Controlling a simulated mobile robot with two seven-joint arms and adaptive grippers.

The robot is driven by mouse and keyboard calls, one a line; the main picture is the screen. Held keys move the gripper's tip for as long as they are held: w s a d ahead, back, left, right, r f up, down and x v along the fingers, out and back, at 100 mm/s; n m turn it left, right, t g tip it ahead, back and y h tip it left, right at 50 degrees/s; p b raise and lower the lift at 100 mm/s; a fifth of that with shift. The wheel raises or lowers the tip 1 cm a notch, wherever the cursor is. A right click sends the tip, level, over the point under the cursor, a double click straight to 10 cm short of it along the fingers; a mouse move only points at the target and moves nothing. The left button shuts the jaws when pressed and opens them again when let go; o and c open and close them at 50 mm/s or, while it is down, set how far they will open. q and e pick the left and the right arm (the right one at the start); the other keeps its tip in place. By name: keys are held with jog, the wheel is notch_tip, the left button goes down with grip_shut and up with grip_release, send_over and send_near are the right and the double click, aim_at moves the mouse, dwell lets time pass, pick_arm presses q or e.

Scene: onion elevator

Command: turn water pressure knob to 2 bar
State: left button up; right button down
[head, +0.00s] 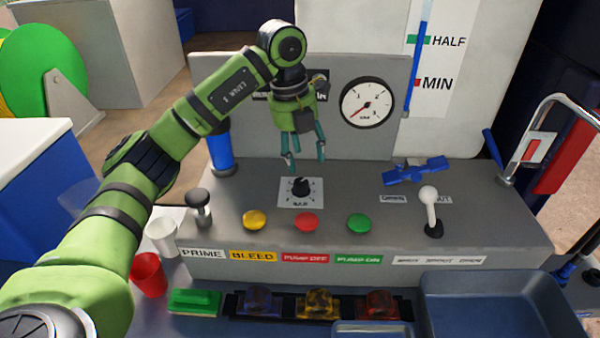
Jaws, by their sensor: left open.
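The water pressure knob (300,187) is a small black knob on a white square plate on top of the grey console. My left gripper (305,168) points down above and just behind the knob. Its fingers are apart, with nothing between them, and it appears clear of the knob. The round white pressure gauge (367,103) on the back panel has a red needle pointing to the lower left. The knob's scale marks are too small to read. My right gripper is out of view.
Yellow (255,220), red (307,222) and green (359,222) buttons sit in front of the knob. A black plunger (200,205) stands left, a white-tipped lever (430,205) and blue valve handle (415,170) right. Cups and a blue tray (490,305) lie in front.

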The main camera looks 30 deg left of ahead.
aim_at(300, 181)
pick_arm(q)
jog(key=shift+w+a+f+m+t+h+p, duration=0.15)
jog(key=shift+f+m+t, duration=0.3)
jog(key=shift+f+m, duration=1.05)
jog(key=shift+w+a+f+m+t+h+p, duration=0.1)
jog(key=shift+a+f+m+t+h+p, duration=0.3)
jog(key=shift+f+m, duration=1.15)
jog(key=shift+w+a+f+m+t+y+b, duration=0.1)
jog(key=shift+f+m+t, duration=0.7)
jog(key=shift+m, duration=1.15)
jog(key=shift+s+f+g, duration=0.1)
jog(key=shift+f+g, duration=0.05)
jog(key=shift+g, duration=0.1)
jog(key=c, duration=1.1)
